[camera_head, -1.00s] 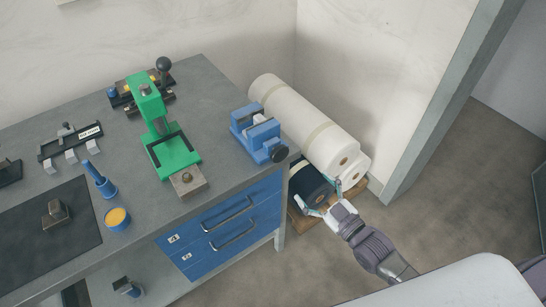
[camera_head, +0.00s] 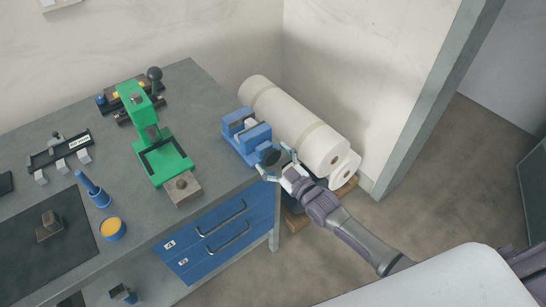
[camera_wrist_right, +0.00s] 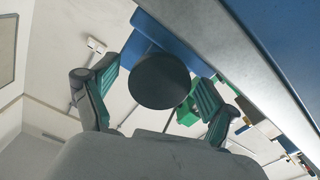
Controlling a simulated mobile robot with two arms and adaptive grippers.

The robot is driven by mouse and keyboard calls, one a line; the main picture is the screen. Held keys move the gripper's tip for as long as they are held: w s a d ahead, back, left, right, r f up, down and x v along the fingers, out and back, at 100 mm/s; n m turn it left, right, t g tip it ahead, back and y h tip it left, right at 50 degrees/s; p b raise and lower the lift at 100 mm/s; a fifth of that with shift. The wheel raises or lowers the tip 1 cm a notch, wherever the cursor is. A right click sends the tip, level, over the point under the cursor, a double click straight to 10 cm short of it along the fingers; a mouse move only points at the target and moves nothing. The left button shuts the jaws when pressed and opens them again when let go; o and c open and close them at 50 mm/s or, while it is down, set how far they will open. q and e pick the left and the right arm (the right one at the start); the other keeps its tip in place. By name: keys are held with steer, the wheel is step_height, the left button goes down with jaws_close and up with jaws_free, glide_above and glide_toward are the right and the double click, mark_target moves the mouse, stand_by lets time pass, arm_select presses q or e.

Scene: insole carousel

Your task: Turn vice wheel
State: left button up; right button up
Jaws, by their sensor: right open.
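The blue vice (camera_head: 246,135) sits at the right corner of the grey workbench. Its dark round wheel (camera_head: 270,156) faces the front right; in the right wrist view the wheel (camera_wrist_right: 159,81) shows as a black disc with the blue vice body (camera_wrist_right: 165,40) behind it. My right gripper (camera_head: 277,166) is open at the wheel, with its fingers on either side of it. In the right wrist view the teal finger pads stand left and right of the wheel, with visible gaps. My left gripper is not in view.
A green press (camera_head: 160,150) stands left of the vice on the workbench (camera_head: 205,85). White rolls (camera_head: 300,120) lie behind and right of the vice. Blue drawers (camera_head: 215,240) are below the bench edge. Floor is free at the right.

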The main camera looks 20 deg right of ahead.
steer(key=c, duration=1.2)
steer(key=shift+o, duration=0.2)
steer(key=shift+m, duration=0.3)
steer(key=m, duration=0.4)
steer(key=shift+b, duration=0.3)
steer(key=shift+a+m, duration=0.1)
steer(key=shift+m, duration=2)
